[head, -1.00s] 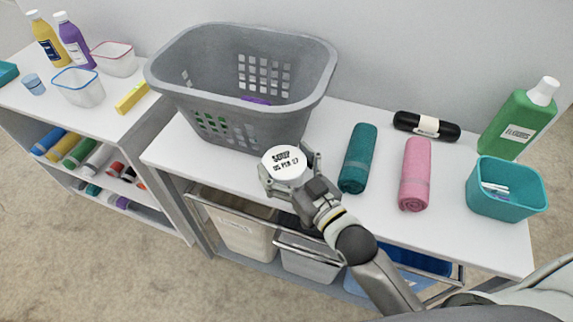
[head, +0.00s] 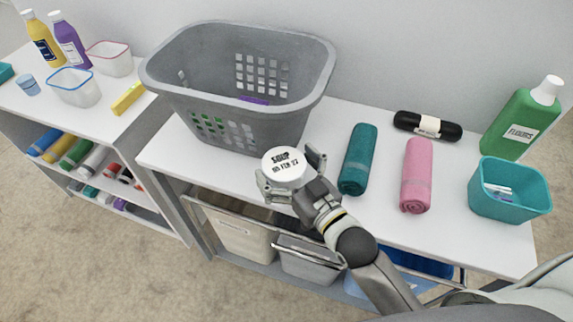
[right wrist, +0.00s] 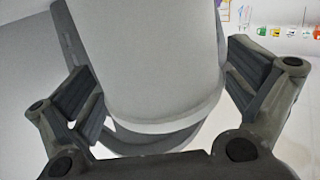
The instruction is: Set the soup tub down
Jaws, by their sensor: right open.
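The soup tub (head: 284,165) is a white round tub with dark lettering on its lid. In the head view it shows at the front edge of the white top, between the grey basket and the teal rolled towel. My right gripper (head: 291,173) is open, with one finger on each side of the tub. In the right wrist view the tub's pale wall (right wrist: 155,60) fills the middle, with gaps visible between it and the fingers. The tub's base contact with the top is hard to make out. My left gripper is out of view.
The grey basket (head: 225,122) stands just behind the tub. A teal towel (head: 357,160), a pink towel (head: 416,176) and a teal bin (head: 508,203) lie to the right. Bare top (head: 318,135) shows between basket and teal towel. Pull-out bins (head: 247,238) sit below the front edge.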

